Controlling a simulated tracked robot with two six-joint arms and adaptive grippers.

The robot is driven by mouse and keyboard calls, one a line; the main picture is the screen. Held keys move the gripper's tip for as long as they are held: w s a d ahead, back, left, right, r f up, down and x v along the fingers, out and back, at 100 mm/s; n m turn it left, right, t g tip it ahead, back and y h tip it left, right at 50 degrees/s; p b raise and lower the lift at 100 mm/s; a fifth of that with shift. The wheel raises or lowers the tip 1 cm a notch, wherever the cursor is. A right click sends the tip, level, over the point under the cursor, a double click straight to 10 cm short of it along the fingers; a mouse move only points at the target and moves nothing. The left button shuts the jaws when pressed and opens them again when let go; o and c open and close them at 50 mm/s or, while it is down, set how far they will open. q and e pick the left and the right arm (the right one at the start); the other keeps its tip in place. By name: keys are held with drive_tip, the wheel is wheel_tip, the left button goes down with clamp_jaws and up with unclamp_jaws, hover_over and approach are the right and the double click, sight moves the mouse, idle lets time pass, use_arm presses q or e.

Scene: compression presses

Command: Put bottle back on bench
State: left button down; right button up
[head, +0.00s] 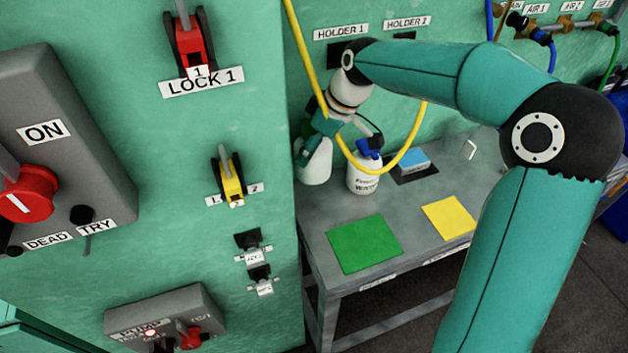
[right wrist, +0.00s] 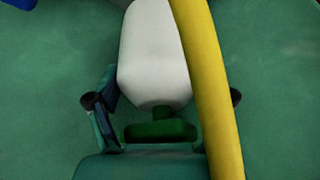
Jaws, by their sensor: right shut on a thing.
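A white bottle (head: 313,165) is in my right gripper (head: 318,135), at the left end of the grey bench (head: 318,265). In the right wrist view the bottle (right wrist: 152,60) shows its white body and a green cap (right wrist: 160,131), with my right gripper's fingers (right wrist: 165,98) on both sides near its neck. The head view does not show clearly whether its base touches the bench. A second white bottle (head: 363,178) with a blue top stands upright on the bench just to the right. My left gripper is not in view.
A yellow hose (head: 312,75) hangs in front of the gripper and crosses the wrist view. A green mat (head: 363,244), a yellow mat (head: 448,217) and a blue block (head: 414,160) lie on the bench. A green panel with locks (head: 229,180) stands left.

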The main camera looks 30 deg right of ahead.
sight(331, 154)
drive_tip(key=f, duration=0.4)
drive_tip(key=shift+s+d, duration=0.25)
drive_tip(key=shift+d, duration=0.05)
drive_tip(key=shift+f, duration=2.15)
drive_tip(key=o, duration=1.5)
drive_tip(key=v, duration=1.2)
drive_tip(key=shift+a, duration=0.15)
drive_tip(key=shift+s, duration=0.1)
